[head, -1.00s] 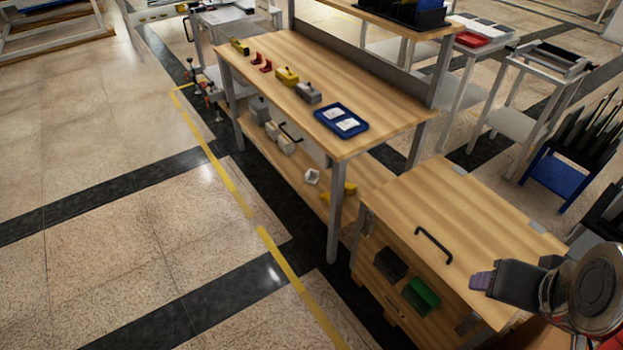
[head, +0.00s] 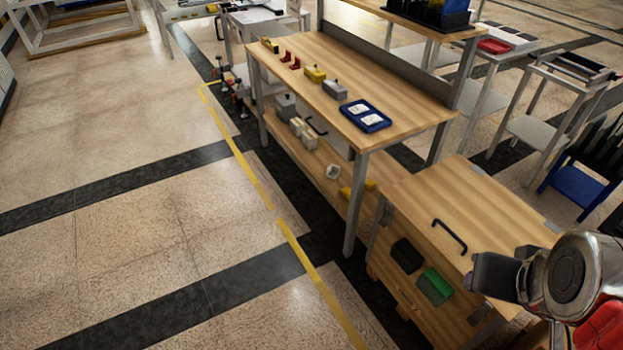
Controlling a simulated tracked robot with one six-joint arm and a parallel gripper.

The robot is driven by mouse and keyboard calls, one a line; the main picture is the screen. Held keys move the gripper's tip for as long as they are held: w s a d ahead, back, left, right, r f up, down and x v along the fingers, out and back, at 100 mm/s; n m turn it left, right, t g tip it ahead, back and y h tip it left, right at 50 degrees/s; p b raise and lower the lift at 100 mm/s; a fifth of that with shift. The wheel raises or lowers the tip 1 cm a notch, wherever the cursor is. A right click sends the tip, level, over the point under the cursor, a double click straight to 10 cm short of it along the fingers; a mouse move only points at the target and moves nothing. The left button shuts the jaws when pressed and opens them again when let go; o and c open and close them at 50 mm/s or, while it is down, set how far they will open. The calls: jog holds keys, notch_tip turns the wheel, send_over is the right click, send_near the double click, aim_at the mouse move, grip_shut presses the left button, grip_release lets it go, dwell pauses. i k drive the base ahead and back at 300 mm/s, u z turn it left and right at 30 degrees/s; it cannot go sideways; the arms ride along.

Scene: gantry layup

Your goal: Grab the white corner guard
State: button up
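A small white angled piece (head: 333,171), which looks like the white corner guard, lies on the lower shelf (head: 310,186) of the wooden workbench, beside a yellow piece (head: 357,189). My gripper (head: 478,272) is at the lower right, over the front of the wooden cabinet, well to the right of the white piece and apart from it. Its fingers are dark and seen from behind, so their opening is hidden. No held object shows.
The bench top (head: 330,65) carries red brackets (head: 290,60), yellow and grey blocks, and a blue tray (head: 363,117) with white items. A wooden cabinet (head: 470,205) with a black handle stands beside the bench. Bench legs frame the shelf. The floor to the left is clear.

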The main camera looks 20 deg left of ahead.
aim_at(333, 170)
jog(key=u, duration=0.4)
jog(key=k, duration=0.55)
jog(key=u, duration=0.85)
jog(key=k, duration=0.65)
jog(key=u, duration=0.85)
jog(key=i, duration=3.55)
jog(key=z, duration=0.45)
